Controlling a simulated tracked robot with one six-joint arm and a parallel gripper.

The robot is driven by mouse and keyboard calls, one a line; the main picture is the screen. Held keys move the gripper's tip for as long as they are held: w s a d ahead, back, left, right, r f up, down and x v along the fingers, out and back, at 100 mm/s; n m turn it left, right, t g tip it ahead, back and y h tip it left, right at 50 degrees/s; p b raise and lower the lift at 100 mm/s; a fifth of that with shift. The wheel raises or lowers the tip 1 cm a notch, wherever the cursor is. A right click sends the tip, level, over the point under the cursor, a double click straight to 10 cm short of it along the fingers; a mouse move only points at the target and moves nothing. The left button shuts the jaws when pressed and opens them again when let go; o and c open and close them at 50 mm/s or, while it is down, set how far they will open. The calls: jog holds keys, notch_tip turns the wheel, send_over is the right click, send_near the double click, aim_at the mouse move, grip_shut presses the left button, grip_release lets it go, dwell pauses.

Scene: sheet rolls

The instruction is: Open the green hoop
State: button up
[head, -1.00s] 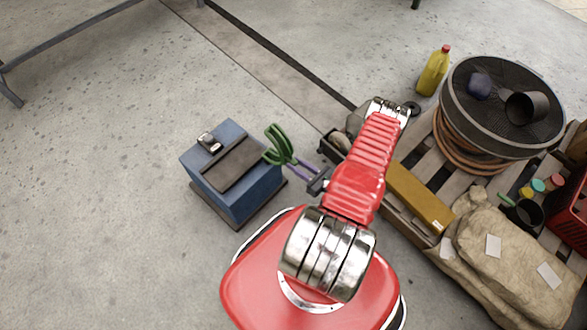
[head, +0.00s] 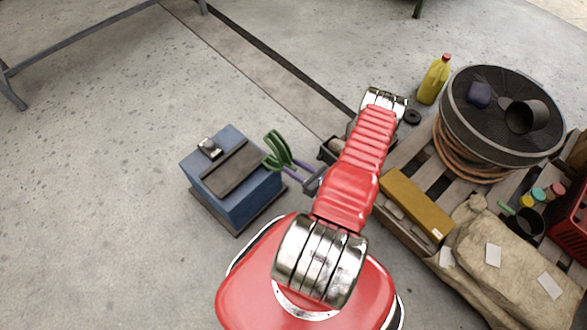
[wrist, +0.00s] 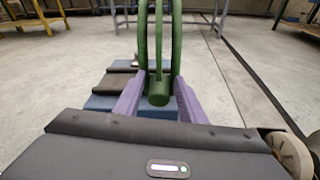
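The green hoop (head: 277,150) is made of curved green bars. In the head view it shows beside the right edge of a blue box (head: 253,198). In the wrist view the hoop (wrist: 175,45) rises upright in front of me, with a thick green cylinder at its lower end. My gripper (wrist: 158,100) has purple fingers on both sides of that cylinder, and they look closed on it. In the head view my gripper (head: 292,163) reaches left from the red arm. The wrist view does not clearly show whether the hoop touches the box.
The blue box has a dark panel (head: 231,167) and a small metal part (head: 209,148) on top. To the right, a pallet (head: 405,165) bears a yellow box (head: 416,205), sacks (head: 500,245) and a round mesh-topped drum (head: 480,125). A yellow bottle (head: 433,80) stands behind.

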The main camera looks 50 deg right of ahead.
jog(key=shift+o, duration=0.8)
jog(key=shift+s, duration=0.1)
jog(key=v, duration=1.3)
jog(key=shift+s, duration=0.3)
jog(key=shift+f, duration=0.1)
